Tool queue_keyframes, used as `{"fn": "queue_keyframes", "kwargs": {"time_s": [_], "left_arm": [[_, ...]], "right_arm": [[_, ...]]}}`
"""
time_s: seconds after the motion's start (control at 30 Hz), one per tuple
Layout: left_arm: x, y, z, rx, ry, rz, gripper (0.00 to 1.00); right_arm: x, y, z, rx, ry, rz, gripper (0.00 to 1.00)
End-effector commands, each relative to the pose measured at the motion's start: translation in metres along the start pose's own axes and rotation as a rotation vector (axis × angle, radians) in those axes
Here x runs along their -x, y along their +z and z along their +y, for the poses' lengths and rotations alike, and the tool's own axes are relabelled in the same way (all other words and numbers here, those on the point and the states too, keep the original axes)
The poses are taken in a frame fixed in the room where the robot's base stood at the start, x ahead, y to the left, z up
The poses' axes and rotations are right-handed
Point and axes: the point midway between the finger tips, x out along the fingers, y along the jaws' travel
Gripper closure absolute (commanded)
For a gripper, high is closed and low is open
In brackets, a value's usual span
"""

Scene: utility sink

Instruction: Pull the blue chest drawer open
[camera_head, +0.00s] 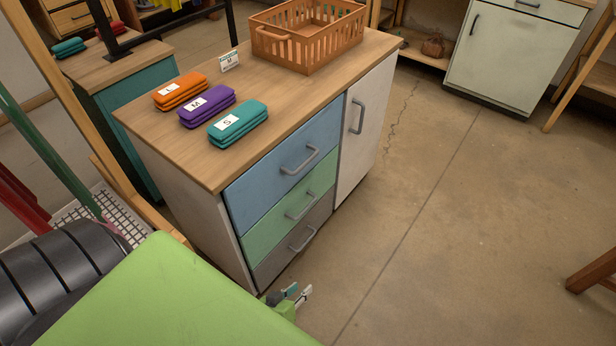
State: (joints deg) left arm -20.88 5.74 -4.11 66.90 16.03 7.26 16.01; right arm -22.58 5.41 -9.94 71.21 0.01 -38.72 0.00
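The blue drawer (262,187) is the top drawer of a wood-topped chest (300,92) in the middle of the view. Its front looks flush with the chest, so it stands shut. Its grey bar handle (300,161) is clear, with nothing touching it. My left gripper (300,290) is low in front of the chest, below and apart from the blue drawer. Its fingertips look apart, with nothing visible between them. My green arm hides part of the gripper. My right gripper is not in view.
Below the blue drawer are a green drawer (262,243) and a grey drawer (282,262), both shut. A white door (366,130) is to their right. Folded cloths (238,124) and an orange basket (300,52) stand on top. The floor (450,230) to the right is clear.

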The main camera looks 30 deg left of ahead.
Motion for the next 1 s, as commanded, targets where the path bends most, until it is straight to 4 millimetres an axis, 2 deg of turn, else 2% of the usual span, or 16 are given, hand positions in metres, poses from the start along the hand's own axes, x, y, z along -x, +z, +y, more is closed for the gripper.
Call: {"fn": "queue_keyframes", "kwargs": {"time_s": [0.03,0.07,0.1,0.2,0.3,0.4,0.5,0.63,0.77,1.0], "left_arm": [[-0.016,-0.031,0.003,0.083,0.035,0.122,0.74],[-0.018,-0.054,0.006,0.133,0.057,0.19,0.74],[-0.017,-0.086,0.011,0.198,0.089,0.279,0.74],[-0.003,-0.156,0.019,0.341,0.176,0.48,0.74],[0.021,-0.209,0.022,0.454,0.259,0.636,0.74],[0.043,-0.245,0.024,0.531,0.326,0.743,0.74],[0.059,-0.265,0.025,0.574,0.366,0.804,0.74],[0.063,-0.28,0.027,0.594,0.386,0.831,0.74],[0.053,-0.294,0.029,0.594,0.387,0.832,0.74],[0.021,-0.333,0.034,0.591,0.386,0.831,0.74]], "right_arm": [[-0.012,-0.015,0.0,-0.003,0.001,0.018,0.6],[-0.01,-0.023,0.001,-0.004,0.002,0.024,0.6],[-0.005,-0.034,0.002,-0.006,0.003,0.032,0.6],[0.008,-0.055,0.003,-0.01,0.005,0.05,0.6],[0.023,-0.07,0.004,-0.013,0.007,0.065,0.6],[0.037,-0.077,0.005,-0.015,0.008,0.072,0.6],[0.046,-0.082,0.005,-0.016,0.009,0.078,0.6],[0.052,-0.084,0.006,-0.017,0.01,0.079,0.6],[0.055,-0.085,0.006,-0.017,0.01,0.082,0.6],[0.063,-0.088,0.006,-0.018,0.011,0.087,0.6]]}}
